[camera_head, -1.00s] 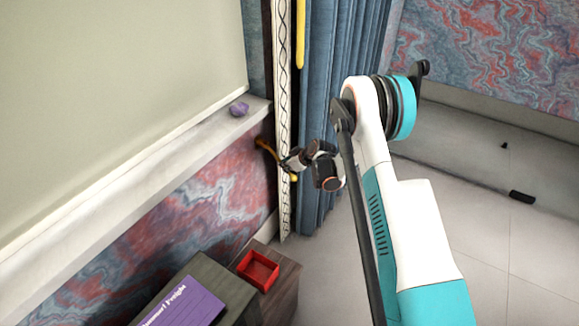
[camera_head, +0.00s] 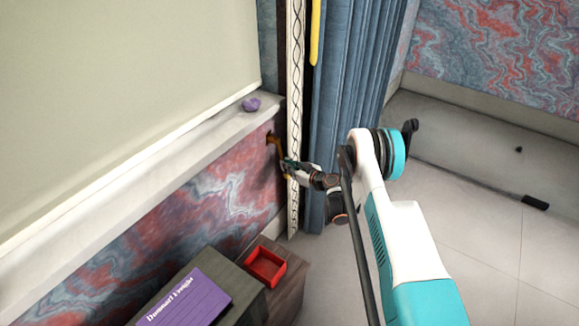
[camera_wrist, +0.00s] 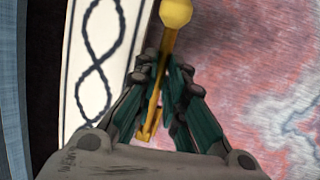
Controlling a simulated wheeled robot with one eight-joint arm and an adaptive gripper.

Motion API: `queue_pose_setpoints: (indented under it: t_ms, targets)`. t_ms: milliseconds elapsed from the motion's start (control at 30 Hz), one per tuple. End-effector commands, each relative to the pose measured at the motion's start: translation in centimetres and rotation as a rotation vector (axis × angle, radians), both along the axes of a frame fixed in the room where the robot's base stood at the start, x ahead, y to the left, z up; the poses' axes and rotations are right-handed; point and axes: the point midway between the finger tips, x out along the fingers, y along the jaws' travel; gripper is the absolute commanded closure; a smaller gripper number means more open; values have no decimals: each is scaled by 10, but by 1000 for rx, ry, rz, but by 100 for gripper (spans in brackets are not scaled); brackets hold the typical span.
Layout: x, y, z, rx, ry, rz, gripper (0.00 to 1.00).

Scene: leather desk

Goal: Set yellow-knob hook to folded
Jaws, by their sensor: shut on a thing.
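The yellow-knob hook (camera_head: 275,142) is a slim yellow bar on the marbled wall, just below the sill and left of the patterned strip. In the head view it slopes down from its mount into my gripper (camera_head: 288,165), which hides its lower part. In the wrist view the hook's bar (camera_wrist: 167,42) runs between the green fingers, with a round yellow knob (camera_wrist: 176,12) at the top edge and a flat yellow end lower down. My gripper (camera_wrist: 161,80) is shut on the bar.
The patterned strip (camera_head: 294,95) and blue curtain (camera_head: 345,100) stand close beside my gripper. A purple lump (camera_head: 251,104) lies on the sill (camera_head: 170,150). Below are a red tray (camera_head: 281,272) and a purple book (camera_head: 190,300) on wooden boxes. Open floor (camera_head: 470,240) lies to the right.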

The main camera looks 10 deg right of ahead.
Motion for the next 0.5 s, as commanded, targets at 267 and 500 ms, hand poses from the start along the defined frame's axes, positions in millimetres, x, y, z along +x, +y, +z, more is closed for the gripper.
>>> queue_pose_setpoints:
  t_ms: [267, 500]
  targets:
    - [2, 1, 1, 6, -3, -1, 100]
    - [1, 1, 1, 6, -3, -1, 68]
